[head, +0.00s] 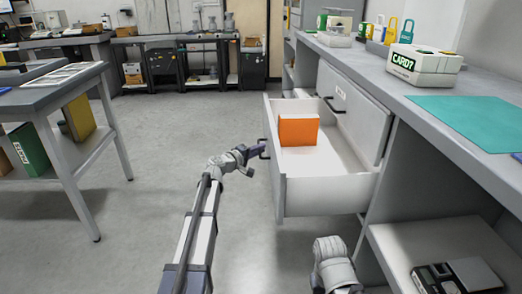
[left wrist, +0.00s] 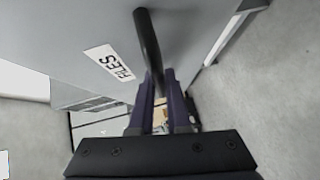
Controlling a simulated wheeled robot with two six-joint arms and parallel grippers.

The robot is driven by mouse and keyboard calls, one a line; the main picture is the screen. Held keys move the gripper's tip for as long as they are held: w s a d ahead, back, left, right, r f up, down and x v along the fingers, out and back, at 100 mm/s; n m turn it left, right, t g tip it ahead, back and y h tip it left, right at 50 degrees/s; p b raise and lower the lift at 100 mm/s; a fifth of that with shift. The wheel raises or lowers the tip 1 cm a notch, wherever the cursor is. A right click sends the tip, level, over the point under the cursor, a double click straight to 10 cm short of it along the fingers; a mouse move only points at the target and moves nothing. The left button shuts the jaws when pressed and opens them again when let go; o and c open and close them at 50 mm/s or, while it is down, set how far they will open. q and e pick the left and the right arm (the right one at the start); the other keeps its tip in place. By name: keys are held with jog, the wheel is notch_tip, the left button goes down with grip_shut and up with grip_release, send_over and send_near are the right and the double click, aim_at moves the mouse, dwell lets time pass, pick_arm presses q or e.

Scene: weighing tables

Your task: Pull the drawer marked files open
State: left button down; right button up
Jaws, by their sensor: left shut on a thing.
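The drawer marked files (head: 330,195) stands well out from the counter on the right in the head view. An orange box (head: 299,132) stands inside it. In the left wrist view the drawer's grey front carries a white FILES label (left wrist: 109,62) beside a dark bar handle (left wrist: 147,38). My left gripper (head: 261,150) is at the drawer front, shut on that handle. Its two fingers (left wrist: 160,88) lie on either side of the bar in the left wrist view. My right gripper is not in view; only part of my right arm shows at the bottom.
The counter top (head: 400,85) holds a CARD7 box (head: 425,62) and a teal mat (head: 470,118). A table (head: 60,95) stands on the left. The floor (head: 130,245) between is clear.

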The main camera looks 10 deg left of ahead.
pick_arm(q)
jog(key=c, duration=0.9)
grip_release()
jog(key=p+v, duration=0.1)
jog(key=v, duration=0.6)
jog(key=shift+s+a, duration=0.25)
jog(key=shift+s, duration=0.1)
